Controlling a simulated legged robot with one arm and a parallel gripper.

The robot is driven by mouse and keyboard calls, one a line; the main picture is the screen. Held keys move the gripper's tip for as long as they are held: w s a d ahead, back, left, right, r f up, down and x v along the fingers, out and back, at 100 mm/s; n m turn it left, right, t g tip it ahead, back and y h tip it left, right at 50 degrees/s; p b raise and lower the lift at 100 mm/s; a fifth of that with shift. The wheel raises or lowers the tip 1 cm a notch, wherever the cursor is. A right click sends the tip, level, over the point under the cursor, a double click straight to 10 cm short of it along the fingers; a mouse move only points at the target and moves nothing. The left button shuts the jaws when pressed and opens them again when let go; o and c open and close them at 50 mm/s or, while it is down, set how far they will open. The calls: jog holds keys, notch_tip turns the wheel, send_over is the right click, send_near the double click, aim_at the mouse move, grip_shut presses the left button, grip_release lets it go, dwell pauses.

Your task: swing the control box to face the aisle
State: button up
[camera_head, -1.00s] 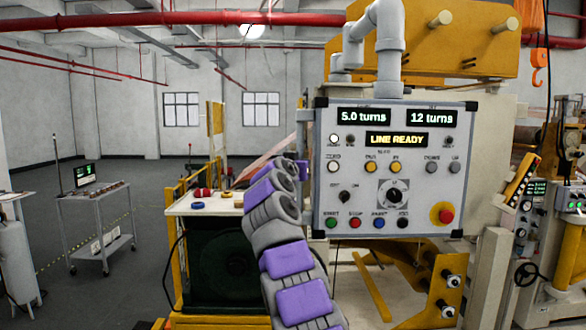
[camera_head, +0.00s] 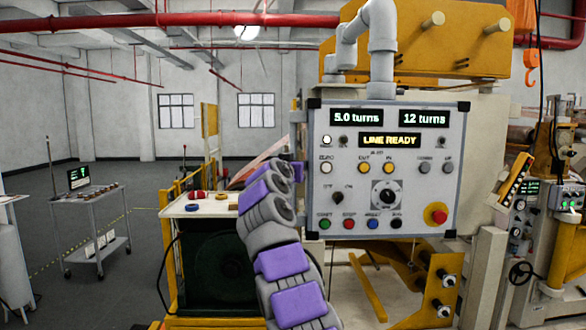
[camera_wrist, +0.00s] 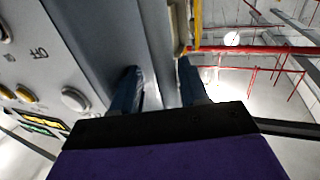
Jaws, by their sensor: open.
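The control box (camera_head: 345,205) hangs from a grey pipe elbow arm (camera_head: 382,65). Its panel, with lit displays, knobs, buttons and a red stop button on yellow, faces me almost squarely. A pale bar, apparently a handle (camera_head: 297,116), runs along its left side. My gripper (camera_head: 298,172) is at the lower part of that side, its fingers mostly hidden by my arm. In the wrist view, my gripper (camera_wrist: 160,88) is open, with two dark fingers apart and a grey upright bar between them. I cannot tell whether they touch it. The panel (camera_wrist: 50,60) fills the left of that view.
A white-topped bench (camera_head: 180,209) with small coloured rolls stands left of my arm. A wheeled cart (camera_head: 92,203) with a laptop stands on open floor at far left. A yellow machine frame (camera_head: 440,285) lies below the box, with more machinery (camera_head: 560,215) at right.

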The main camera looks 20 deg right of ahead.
jog(key=b+v, duration=0.4)
jog(key=v, duration=1.3)
jog(key=shift+a, duration=0.2)
jog(key=shift+s+f, duration=0.1)
dwell(0.4)
